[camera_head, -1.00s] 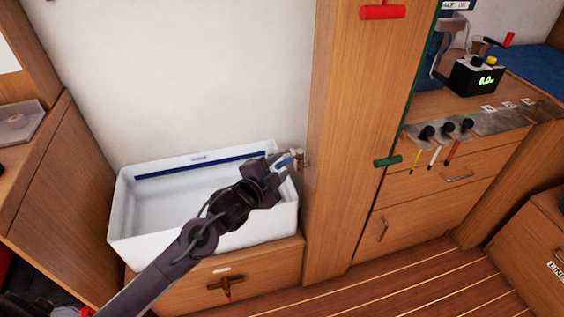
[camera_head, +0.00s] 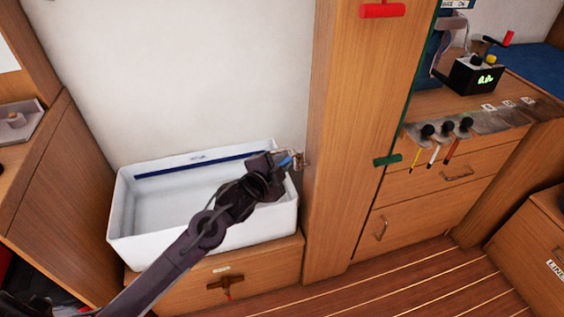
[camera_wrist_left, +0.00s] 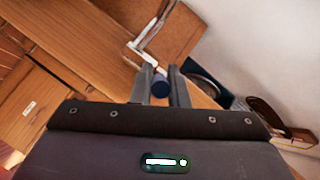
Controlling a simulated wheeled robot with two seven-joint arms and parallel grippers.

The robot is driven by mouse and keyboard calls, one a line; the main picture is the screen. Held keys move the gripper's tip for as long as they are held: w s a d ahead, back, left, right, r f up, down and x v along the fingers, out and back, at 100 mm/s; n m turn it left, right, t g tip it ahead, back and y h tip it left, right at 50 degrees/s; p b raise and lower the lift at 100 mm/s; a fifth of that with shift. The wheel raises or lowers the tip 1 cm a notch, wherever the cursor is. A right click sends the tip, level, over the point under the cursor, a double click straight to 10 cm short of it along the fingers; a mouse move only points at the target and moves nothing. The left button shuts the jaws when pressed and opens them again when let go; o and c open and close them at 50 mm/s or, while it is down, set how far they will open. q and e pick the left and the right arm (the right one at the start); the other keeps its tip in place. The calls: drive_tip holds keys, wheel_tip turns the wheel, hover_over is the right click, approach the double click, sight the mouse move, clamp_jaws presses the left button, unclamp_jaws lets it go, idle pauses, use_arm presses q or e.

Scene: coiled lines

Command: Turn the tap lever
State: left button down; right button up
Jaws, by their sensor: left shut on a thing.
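The tap (camera_head: 301,160) is a small brass-coloured fitting low on the wooden post, at the right end of the white basin. Its blue lever (camera_head: 285,162) shows only in part beside my gripper in the head view. My left gripper (camera_head: 287,159) reaches over the basin to the tap and is shut on the lever. In the left wrist view the lever's dark blue end (camera_wrist_left: 160,88) sits between the two fingers of my left gripper (camera_wrist_left: 161,77). Much of the lever is hidden by the gripper. My right gripper is in neither view.
The white basin (camera_head: 122,215) stands under my left arm on a wooden cabinet. The wooden post (camera_head: 330,200) rises close to the right of the tap. Drawers stand further right.

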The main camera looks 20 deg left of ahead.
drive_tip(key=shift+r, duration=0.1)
use_arm(q)
drive_tip(key=shift+w+a+r+m+p, duration=0.1)
drive_tip(key=shift+a+r+m+p, duration=0.1)
drive_tip(key=shift+m+p, duration=0.15)
drive_tip(key=m+g+h, duration=0.1)
drive_tip(key=h, duration=0.1)
drive_tip(key=w+a+m+g+h, duration=0.1)
drive_tip(key=m+h, duration=0.1)
drive_tip(key=m+g+h, duration=0.1)
drive_tip(key=h, duration=0.1)
drive_tip(key=shift+w+a+f, duration=0.2)
drive_tip(key=shift+w, duration=0.05)
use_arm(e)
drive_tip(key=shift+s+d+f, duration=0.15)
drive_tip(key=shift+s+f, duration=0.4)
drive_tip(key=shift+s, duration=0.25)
use_arm(q)
drive_tip(key=c, duration=1.4)
unclamp_jaws()
